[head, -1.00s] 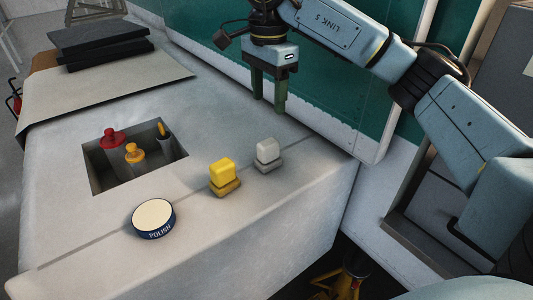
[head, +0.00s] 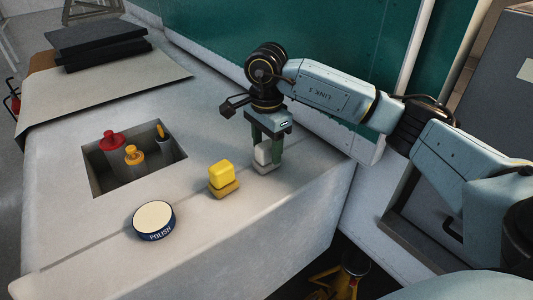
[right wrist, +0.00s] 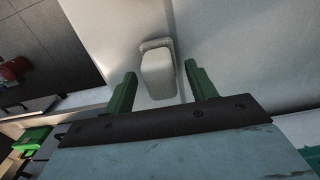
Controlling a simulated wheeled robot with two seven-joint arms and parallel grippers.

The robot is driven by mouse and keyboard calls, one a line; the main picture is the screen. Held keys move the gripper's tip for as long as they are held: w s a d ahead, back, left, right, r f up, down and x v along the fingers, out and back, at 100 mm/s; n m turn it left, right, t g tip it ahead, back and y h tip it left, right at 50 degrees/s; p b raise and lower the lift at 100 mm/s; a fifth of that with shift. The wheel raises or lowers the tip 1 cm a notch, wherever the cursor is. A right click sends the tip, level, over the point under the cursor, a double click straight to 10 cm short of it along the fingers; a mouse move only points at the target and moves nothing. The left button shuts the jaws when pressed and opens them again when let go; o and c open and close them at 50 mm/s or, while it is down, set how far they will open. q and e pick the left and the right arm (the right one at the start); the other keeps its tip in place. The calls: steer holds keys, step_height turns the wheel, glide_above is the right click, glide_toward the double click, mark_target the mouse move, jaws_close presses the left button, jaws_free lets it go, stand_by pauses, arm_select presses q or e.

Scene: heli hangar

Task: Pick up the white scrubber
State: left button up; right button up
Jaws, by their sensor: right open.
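The white scrubber (head: 263,154) stands upright on the light worktop, with a white top block on a greyer base. It also shows in the right wrist view (right wrist: 158,73), lying between the finger lines and reaching beyond them. My right gripper (head: 268,157) is open over the scrubber, pointing down, with its green fingers on either side of the white block. In the right wrist view the gripper (right wrist: 162,88) has a gap between each finger and the scrubber. My left gripper is not in view.
A yellow scrubber (head: 222,175) stands just left of the white one. A polish tin (head: 154,220) is nearer the front. A recess (head: 96,178) holds red- and yellow-topped bottles. Dark pads (head: 98,45) lie at the back. A green wall rises behind.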

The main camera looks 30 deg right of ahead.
mark_target(266, 144)
steer(key=c, duration=1.1)
steer(key=shift+o, duration=0.2)
steer(key=shift+r, duration=0.1)
step_height(266, 144, up, 8)
steer(key=shift+r+b, duration=0.25)
steer(key=shift+b, duration=0.4)
steer(key=shift+r, duration=0.65)
steer(key=o, duration=0.3)
steer(key=shift+c, duration=1)
